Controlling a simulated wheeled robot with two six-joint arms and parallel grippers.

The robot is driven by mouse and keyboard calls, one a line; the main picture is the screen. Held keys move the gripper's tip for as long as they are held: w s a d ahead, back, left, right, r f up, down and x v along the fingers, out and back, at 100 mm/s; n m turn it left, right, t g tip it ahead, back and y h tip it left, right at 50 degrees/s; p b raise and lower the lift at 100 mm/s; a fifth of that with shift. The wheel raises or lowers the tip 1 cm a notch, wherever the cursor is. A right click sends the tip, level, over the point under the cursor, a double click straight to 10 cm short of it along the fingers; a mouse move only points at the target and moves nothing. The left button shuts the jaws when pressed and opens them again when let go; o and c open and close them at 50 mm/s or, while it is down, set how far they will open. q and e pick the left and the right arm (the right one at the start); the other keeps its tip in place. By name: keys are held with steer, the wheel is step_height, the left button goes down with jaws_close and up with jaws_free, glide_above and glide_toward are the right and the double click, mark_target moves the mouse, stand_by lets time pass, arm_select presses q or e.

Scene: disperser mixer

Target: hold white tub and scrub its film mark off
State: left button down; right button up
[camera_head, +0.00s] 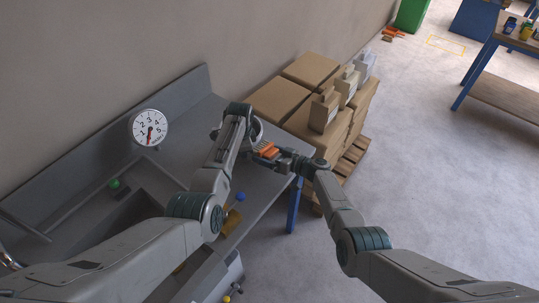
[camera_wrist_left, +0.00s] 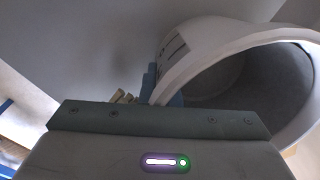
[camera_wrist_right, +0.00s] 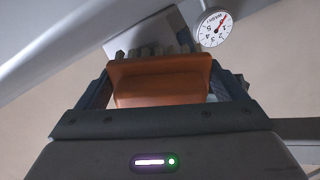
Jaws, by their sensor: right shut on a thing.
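The white tub (camera_wrist_left: 215,37) lies tilted in the left wrist view, its round mouth facing right and its grey inside showing. Dark streaks (camera_wrist_left: 176,47) mark its outer wall; I cannot tell whether they are the film mark. My left gripper (camera_wrist_left: 163,88) has its blue-grey fingers close together on either side of the tub's rim. In the head view my left arm mostly hides the tub (camera_head: 257,128). My right gripper (camera_wrist_right: 160,88) is shut on an orange brush (camera_wrist_right: 160,82), bristles pointing away. The brush (camera_head: 267,150) is beside the tub; contact is unclear.
The grey bench (camera_head: 262,192) lies below both grippers, with a sink recess at left. A round dial (camera_head: 149,127) is on the wall side. Stacked cardboard boxes (camera_head: 276,100) stand on a pallet just past the bench end. Open floor lies to the right.

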steer(key=shift+w+a+r, duration=0.1)
steer(key=shift+w+a, duration=0.1)
steer(key=shift+a, duration=0.2)
steer(key=shift+s+a, duration=0.5)
steer(key=shift+s, duration=0.3)
steer(key=shift+s+a, duration=0.45)
steer(key=shift+s, duration=0.3)
steer(key=shift+f+v, duration=0.2)
steer(key=shift+v, duration=0.8)
steer(key=shift+f+v, duration=0.2)
steer(key=shift+v, duration=0.8)
steer(key=shift+f+v, duration=0.2)
steer(key=shift+v, duration=0.75)
steer(key=shift+d, duration=0.15)
steer(key=w+d, duration=0.2)
steer(key=shift+w+d, duration=0.35)
steer(key=shift+r+x, duration=0.2)
steer(key=shift+x, duration=1)
steer(key=shift+r+x, duration=0.25)
steer(key=shift+x, duration=0.95)
steer(key=shift+r+x, duration=0.2)
steer(key=shift+x, duration=0.9)
